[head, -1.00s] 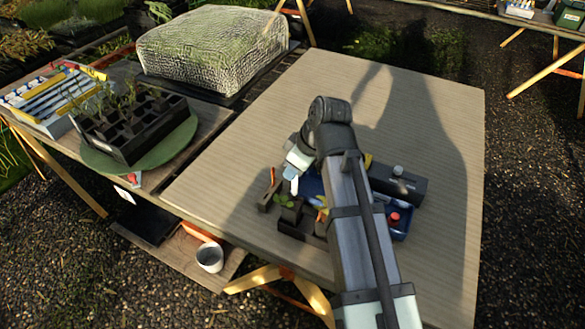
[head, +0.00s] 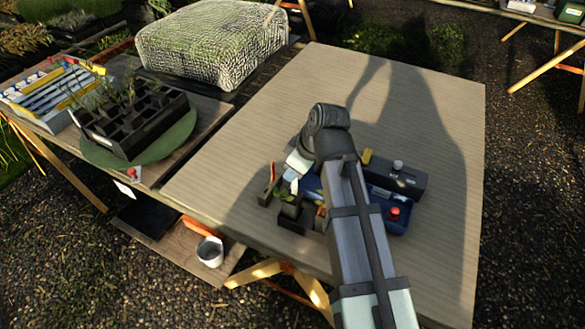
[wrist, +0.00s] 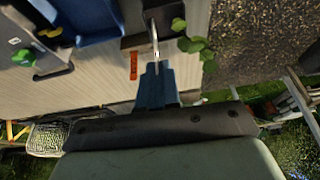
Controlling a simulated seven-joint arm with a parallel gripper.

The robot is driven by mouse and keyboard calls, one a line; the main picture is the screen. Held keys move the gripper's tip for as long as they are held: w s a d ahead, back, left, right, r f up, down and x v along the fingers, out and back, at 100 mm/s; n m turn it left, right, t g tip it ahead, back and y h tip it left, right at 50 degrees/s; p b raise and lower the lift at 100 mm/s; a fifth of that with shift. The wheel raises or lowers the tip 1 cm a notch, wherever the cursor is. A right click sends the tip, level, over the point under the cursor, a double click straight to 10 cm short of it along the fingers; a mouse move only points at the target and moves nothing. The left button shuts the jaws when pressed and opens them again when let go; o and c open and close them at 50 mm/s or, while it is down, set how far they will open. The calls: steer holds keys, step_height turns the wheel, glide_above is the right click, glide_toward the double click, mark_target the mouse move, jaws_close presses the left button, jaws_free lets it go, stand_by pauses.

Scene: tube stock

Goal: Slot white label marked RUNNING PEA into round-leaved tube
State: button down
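My gripper (wrist: 156,72) shows its blue fingers in the wrist view, shut on a thin white label (wrist: 155,38) seen nearly edge-on. The label's far end reaches the dark tube (wrist: 134,22) beside round green leaves (wrist: 194,43). I cannot tell whether its tip is inside the tube or just over it. The lettering cannot be read. In the head view the round leaves (head: 284,195) show just below my gripper (head: 292,178), near the front of the table, and my arm hides part of the tubes.
An orange strip (wrist: 133,65) stands close beside the tube. A blue tray (head: 398,222) with a red-topped item and a dark box (head: 408,182) lie right of my arm. A black cell tray (head: 135,125) stands at left. The table's far part (head: 330,75) is clear.

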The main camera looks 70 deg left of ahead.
steer(key=shift+f, duration=1.1)
steer(key=shift+f, duration=0.45)
steer(key=c, duration=1.8)
jaws_free()
steer(key=o, duration=0.5)
steer(key=v, duration=1.3)
steer(key=shift+w+d+r, duration=0.1)
steer(key=shift+r, duration=0.3)
